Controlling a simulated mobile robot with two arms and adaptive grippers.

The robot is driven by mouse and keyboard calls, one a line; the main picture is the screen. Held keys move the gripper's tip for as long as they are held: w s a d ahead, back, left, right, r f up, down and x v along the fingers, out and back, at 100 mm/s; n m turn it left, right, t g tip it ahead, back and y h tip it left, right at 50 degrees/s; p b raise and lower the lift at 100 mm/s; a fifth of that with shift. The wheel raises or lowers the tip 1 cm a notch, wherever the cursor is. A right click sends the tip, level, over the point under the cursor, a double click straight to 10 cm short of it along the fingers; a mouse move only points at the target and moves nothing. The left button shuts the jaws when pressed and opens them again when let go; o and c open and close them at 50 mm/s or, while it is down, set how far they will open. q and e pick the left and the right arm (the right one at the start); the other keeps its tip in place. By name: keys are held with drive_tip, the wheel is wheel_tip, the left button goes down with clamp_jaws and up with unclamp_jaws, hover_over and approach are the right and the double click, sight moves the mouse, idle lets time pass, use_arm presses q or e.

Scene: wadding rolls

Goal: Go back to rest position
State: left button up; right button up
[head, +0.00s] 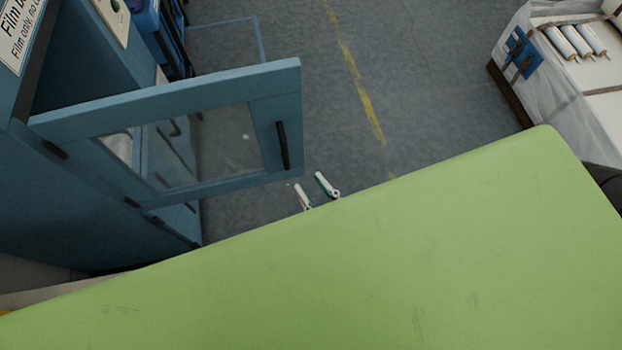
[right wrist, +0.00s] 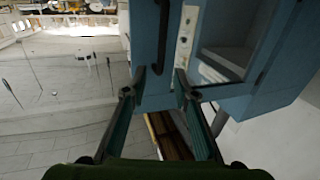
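My right gripper (head: 313,186) is low in the middle of the head view, just right of the lower corner of the open blue cabinet door (head: 215,91). Its two fingertips are apart with a gap between them. In the right wrist view my right gripper (right wrist: 160,78) has both fingers spread and holds nothing. The blue door's edge and its dark handle (right wrist: 163,20) show beyond the fingertips, apparently not gripped. My left gripper is in neither view. The rest of my right arm is hidden in the head view.
The blue cabinet (head: 80,205) stands at the left, its glass-paned door swung out with a dark handle (head: 282,146). A pallet with white rolls (head: 577,42) and clear wrap is at the upper right. Grey floor (head: 430,70) with a worn yellow line lies open between them.

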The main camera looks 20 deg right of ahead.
drive_tip(key=s+d+f+g+h+b, duration=0.1)
drive_tip(key=s+f+g, duration=0.3)
drive_tip(key=f, duration=1.2)
drive_tip(key=s+d+f+g, duration=0.1)
drive_tip(key=s+f+g, duration=0.25)
drive_tip(key=f, duration=1.15)
drive_tip(key=s+d+f+g+h, duration=0.1)
drive_tip(key=s+d+f+g, duration=0.3)
drive_tip(key=s+f, duration=0.4)
drive_tip(key=s+d+f+g+h+b, duration=0.1)
drive_tip(key=s+d+f+g, duration=0.4)
drive_tip(key=s+f, duration=0.4)
drive_tip(key=shift+d, duration=0.65)
